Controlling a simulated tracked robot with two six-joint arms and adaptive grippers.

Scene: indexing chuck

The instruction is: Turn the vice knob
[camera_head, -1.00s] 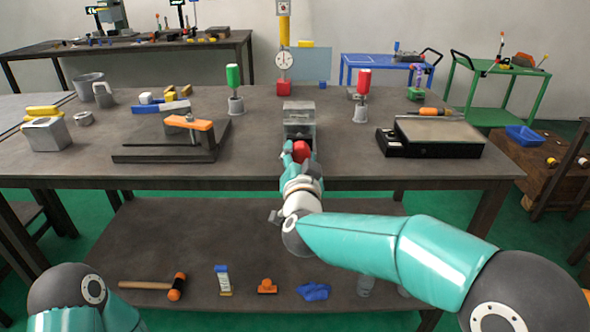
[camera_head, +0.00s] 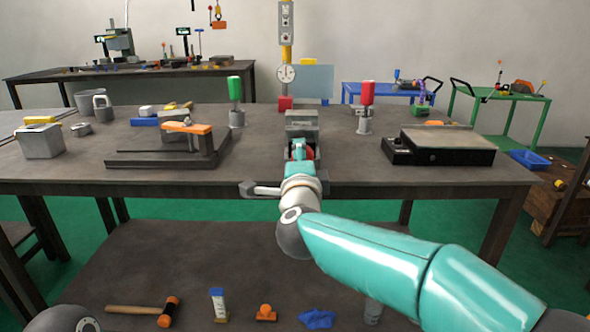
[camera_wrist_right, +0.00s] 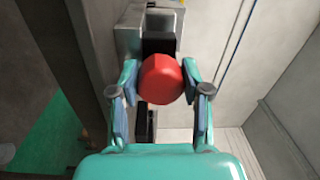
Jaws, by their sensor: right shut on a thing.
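The vice (camera_head: 302,121) is a grey metal block near the front edge of the table (camera_head: 90,165). Its red knob (camera_head: 308,153) faces me and is mostly covered by my right gripper (camera_head: 300,150) in the head view. In the right wrist view the round red knob (camera_wrist_right: 160,78) is in the middle, in front of the vice's dark and grey parts. My right gripper (camera_wrist_right: 160,92) has one finger on each side of the knob and is shut on it. My left gripper is out of view; only part of my left arm shows at bottom left.
An orange-handled clamp fixture (camera_head: 165,150) stands left of the vice, and a black-sided flat plate (camera_head: 440,145) right. Green (camera_head: 235,90) and red (camera_head: 367,93) handled tools stand behind on either side. A lower shelf holds a hammer (camera_head: 145,310).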

